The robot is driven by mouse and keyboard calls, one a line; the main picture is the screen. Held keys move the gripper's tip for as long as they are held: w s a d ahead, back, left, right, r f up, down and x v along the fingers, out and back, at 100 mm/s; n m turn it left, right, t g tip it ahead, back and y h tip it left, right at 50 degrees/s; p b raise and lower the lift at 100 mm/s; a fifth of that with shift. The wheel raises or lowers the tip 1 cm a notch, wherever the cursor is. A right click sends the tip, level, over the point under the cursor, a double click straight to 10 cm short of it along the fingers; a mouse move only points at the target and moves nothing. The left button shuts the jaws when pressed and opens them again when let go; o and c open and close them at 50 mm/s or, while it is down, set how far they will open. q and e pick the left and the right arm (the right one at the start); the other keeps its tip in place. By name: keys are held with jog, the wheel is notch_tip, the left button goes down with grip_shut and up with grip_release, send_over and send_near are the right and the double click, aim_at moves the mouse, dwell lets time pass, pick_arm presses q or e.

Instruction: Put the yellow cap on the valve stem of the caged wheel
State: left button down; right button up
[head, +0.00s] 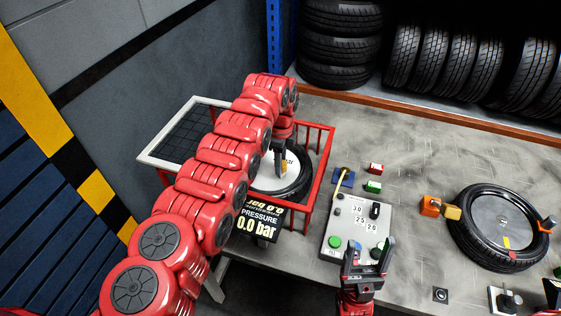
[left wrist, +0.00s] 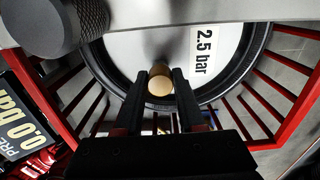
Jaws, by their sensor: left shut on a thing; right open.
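The caged wheel (head: 303,182) lies flat inside the red cage (head: 329,150). Its pale disc with a "2.5 bar" label shows in the left wrist view (left wrist: 208,52). My left gripper (head: 281,160) reaches down into the cage over the wheel. It is shut on the yellow cap (left wrist: 159,86), whose round tan end shows between the dark fingers. The valve stem is not distinguishable; the cap and fingers may hide it, and I cannot tell whether the cap touches it. My right gripper (head: 367,260) is open and empty in front of the control box.
A control box (head: 353,226) with buttons stands right of the cage. A pressure display (head: 259,221) reading 0.0 bar is at the cage's front. A second wheel (head: 498,228) lies at right. Red (head: 376,168) and green (head: 373,187) blocks lie between. Tyres (head: 340,45) stand behind.

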pick_arm(q)
jog(key=shift+f+b, duration=0.5)
jog(key=shift+f, duration=0.1)
jog(key=shift+c, duration=2.2)
grip_release()
